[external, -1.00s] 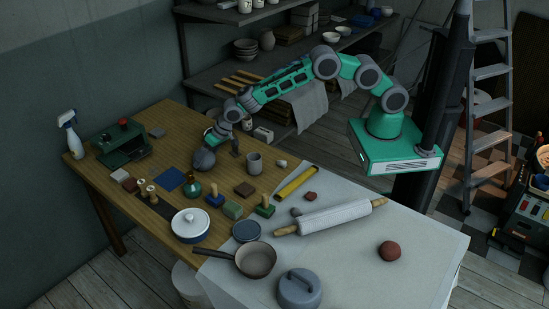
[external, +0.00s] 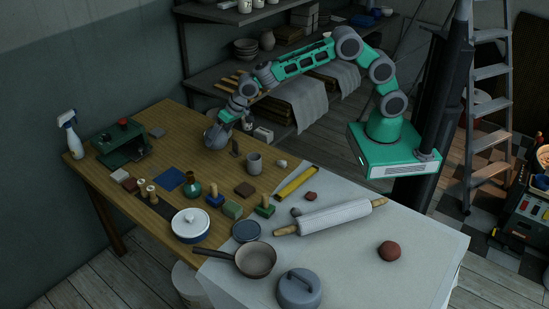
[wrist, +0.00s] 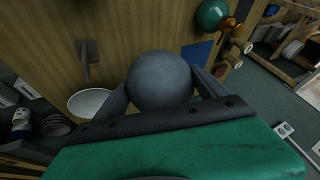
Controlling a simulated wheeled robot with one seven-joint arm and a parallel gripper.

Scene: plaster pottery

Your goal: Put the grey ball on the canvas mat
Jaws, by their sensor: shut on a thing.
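The grey ball (external: 216,137) is held by my gripper (external: 224,121) above the far part of the wooden table. In the wrist view the ball (wrist: 160,80) sits between the two fingers, which press on its left and right sides. The canvas mat (external: 350,262) is a pale cloth over the near right part of the table, well away from the ball. It is not clearly seen in the wrist view.
A rolling pin (external: 335,216), a brown ball (external: 389,251), a lidded grey pot (external: 299,290) and a saucepan (external: 256,261) stand on or over the mat. The mat's right part has free room.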

